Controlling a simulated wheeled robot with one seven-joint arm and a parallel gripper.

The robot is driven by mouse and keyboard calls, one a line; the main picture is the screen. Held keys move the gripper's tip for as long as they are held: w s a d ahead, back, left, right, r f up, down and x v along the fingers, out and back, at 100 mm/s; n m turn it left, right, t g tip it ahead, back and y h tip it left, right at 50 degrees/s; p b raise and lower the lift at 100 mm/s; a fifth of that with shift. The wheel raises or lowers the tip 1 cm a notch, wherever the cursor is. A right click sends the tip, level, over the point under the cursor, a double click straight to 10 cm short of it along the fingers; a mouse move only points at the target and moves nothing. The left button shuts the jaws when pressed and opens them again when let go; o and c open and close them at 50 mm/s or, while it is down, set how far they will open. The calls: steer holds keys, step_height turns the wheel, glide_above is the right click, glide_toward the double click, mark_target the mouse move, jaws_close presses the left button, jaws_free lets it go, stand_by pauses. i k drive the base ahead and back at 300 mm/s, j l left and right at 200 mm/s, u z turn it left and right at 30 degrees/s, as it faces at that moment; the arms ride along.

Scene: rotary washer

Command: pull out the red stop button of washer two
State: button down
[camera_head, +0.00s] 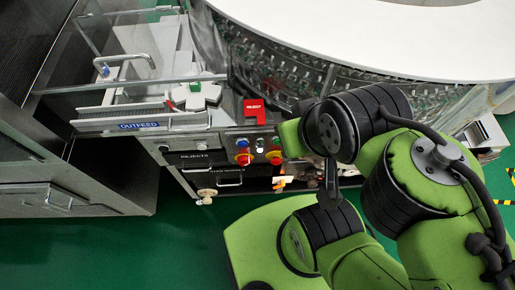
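Two red stop buttons with yellow collars are on the front panel of the washer in the head view. The left red stop button (243,159) shows clearly. The right red stop button (275,157) sits just left of my arm. I cannot read which button belongs to washer two, and I cannot tell whether either is pressed in or out. The end of my arm is close to the right side of the panel. I cannot make out my gripper's fingers; the arm links hide that area.
A red REJECT box (254,110) stands above the panel. The blue OUTFEED label (139,126) and a REJECTS drawer (195,159) are to the left. The round washer with its white top (380,38) fills the back. Green floor is open in front.

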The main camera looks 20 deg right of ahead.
mark_target(276, 161)
steer(key=i+j+z, duration=0.1)
steer(key=j+z, duration=0.2)
steer(key=j, duration=0.35)
steer(key=j+z, duration=0.25)
steer(key=j, duration=0.4)
